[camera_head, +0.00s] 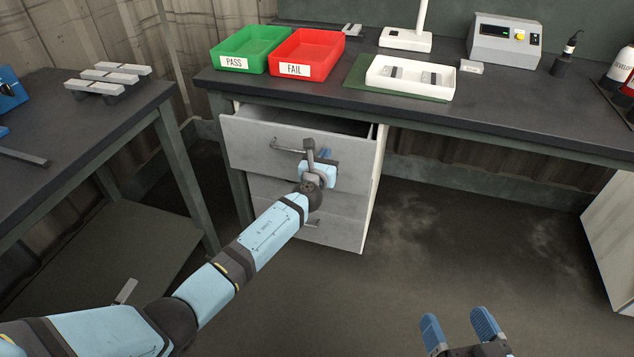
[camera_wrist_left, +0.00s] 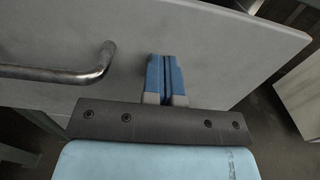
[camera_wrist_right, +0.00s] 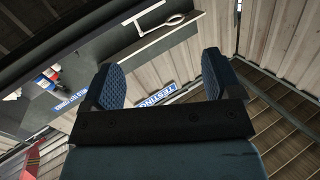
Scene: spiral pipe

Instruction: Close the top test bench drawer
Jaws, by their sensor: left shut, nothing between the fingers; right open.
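The top drawer (camera_head: 250,148) of the test bench is pulled partly out, and its dark inside shows behind the grey front. Its bar handle (camera_head: 288,147) is on the front; in the left wrist view the handle (camera_wrist_left: 60,74) is left of my fingers. My left gripper (camera_head: 325,154) is shut and empty at the drawer front, right of the handle. In the left wrist view its blue fingertips (camera_wrist_left: 163,58) are together against or very near the front; I cannot tell if they touch. My right gripper (camera_head: 460,325) is open and empty, low in front, away from the bench.
The bench top (camera_head: 330,95) holds a green PASS bin (camera_head: 235,62), a red FAIL bin (camera_head: 300,68), a white tray (camera_head: 380,80) and a meter (camera_head: 500,45). A lower drawer (camera_head: 345,232) is below. A side table (camera_head: 60,115) stands left. The floor to the right is clear.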

